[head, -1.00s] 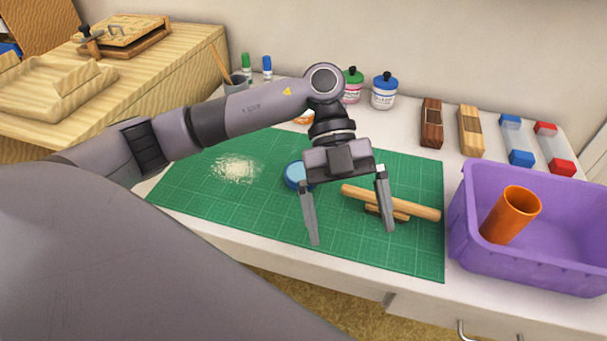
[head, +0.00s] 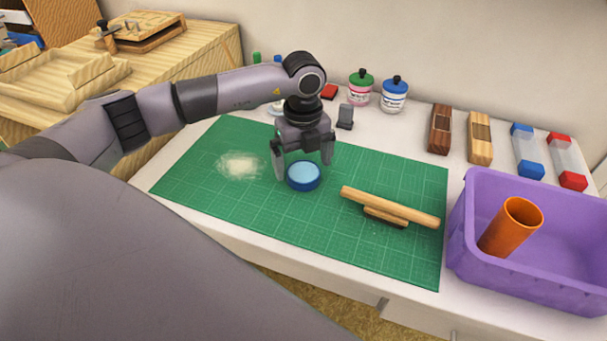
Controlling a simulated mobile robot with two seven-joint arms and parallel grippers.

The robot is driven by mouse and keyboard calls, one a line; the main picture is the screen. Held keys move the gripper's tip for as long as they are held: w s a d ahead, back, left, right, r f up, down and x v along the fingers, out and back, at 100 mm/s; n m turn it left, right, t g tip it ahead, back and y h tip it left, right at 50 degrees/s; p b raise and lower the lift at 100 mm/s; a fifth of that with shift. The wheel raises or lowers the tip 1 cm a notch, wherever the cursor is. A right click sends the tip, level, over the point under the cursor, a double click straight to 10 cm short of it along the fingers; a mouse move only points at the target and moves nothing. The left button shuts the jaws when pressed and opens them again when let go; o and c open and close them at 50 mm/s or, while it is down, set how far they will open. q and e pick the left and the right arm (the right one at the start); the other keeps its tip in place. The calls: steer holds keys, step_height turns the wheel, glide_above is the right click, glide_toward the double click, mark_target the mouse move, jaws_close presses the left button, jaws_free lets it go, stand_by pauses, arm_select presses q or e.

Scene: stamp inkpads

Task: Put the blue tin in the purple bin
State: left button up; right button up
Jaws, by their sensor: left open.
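The blue tin (head: 304,176) is a round, flat tin with a light blue top, lying on the green cutting mat (head: 240,210). My left gripper (head: 304,172) points down at the tin, open, with one finger on each side at its rear edge. I cannot tell whether the fingers touch it. The purple bin (head: 520,271) stands at the right and holds an orange cylinder (head: 512,228) leaning inside. My right gripper is not in view.
A wooden roller tool (head: 390,205) lies on the mat between the tin and the bin. A pale powder patch (head: 240,166) is left of the tin. Ink bottles (head: 394,96) and wooden blocks (head: 440,128) stand along the back. The mat's front left is clear.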

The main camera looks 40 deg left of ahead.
arm_select(q)
steer(key=shift+f, duration=0.95)
steer(key=c, duration=1.2)
steer(key=shift+c, duration=0.7)
steer(key=shift+r, duration=0.15)
